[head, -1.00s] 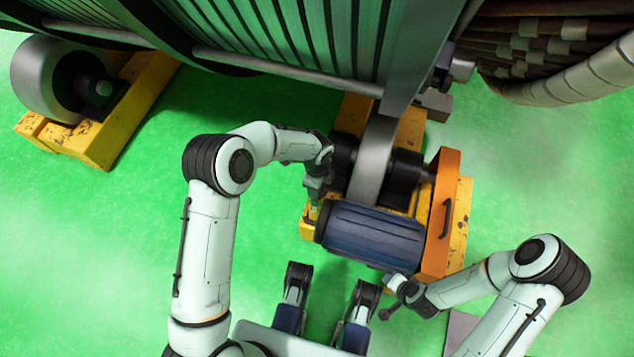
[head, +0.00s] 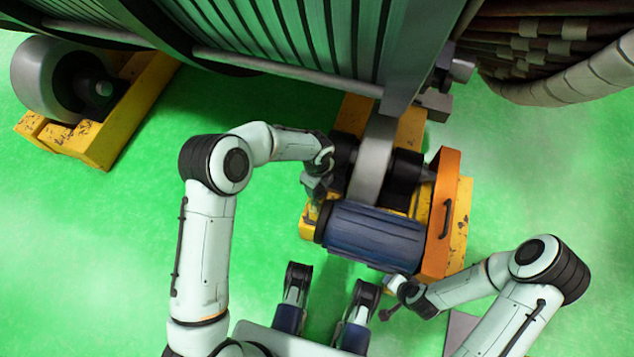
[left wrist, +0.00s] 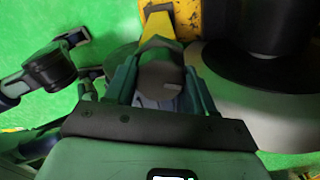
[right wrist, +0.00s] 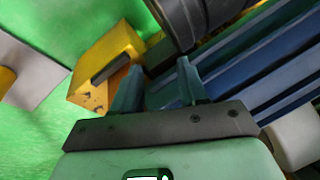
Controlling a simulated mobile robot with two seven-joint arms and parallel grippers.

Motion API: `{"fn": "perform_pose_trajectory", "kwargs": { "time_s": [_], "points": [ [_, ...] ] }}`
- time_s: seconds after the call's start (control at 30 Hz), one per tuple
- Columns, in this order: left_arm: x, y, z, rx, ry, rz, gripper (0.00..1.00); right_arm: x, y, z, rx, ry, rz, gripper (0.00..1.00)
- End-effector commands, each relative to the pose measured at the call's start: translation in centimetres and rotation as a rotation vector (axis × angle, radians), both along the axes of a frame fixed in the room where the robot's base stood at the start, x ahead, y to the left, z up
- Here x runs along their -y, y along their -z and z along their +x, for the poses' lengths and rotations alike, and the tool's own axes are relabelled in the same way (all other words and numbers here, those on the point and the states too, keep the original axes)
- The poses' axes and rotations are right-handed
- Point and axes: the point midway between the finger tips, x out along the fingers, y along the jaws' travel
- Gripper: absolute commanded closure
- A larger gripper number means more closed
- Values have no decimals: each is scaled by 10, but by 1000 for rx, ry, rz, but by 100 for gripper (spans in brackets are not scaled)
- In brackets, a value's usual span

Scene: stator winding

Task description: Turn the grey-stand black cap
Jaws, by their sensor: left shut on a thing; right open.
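My left gripper (head: 317,192) is at the left side of the yellow roller stand (head: 308,224), just left of the blue ribbed motor. In the left wrist view its fingers are shut around a dark rounded cap (left wrist: 160,82) with a small light mark, with a yellow part just beyond it. The gripper mostly hides the cap in the head view. My right gripper (head: 395,300) is below the right end of the motor. In the right wrist view its two fingers (right wrist: 157,85) are apart with nothing held between them.
The blue motor (head: 370,238), a grey roller wheel (head: 372,160) and an orange guard (head: 440,215) crowd the stand. The large ribbed stator (head: 290,40) hangs over the top. Another roller stand (head: 100,140) is at the upper left. Green floor at left is clear.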

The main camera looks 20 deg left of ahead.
Motion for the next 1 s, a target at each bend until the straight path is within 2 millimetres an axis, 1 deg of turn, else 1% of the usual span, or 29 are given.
{"fn": "perform_pose_trajectory", "kwargs": {
  "time_s": [0.03,0.07,0.1,0.13,0.43,0.57,0.67,0.7,0.8,0.9,1.0],
  "points": [
    [0,0,0,1,-1,1,76,0,0,0,0,0,0,57],
    [0,0,0,1,-1,1,39,0,0,0,0,0,0,57],
    [0,0,0,1,-1,1,26,0,0,0,0,0,0,57],
    [0,0,0,1,-1,1,20,0,0,0,0,0,0,57],
    [0,-1,0,1,-1,0,20,0,-1,0,1,0,0,57],
    [0,-13,1,2,-2,-1,20,-1,-6,4,13,-1,0,57],
    [0,-32,1,5,-1,-1,20,-3,-15,9,35,-4,0,57],
    [0,-41,1,5,-1,0,20,-4,-18,8,32,-6,3,57],
    [0,-65,1,5,-1,0,20,-10,-23,-4,0,-17,17,57],
    [0,-88,1,5,-1,-1,20,-14,-29,-12,-21,-25,29,57],
    [0,-107,1,4,-1,0,20,-18,-34,-20,-41,-33,38,57]
  ]
}}
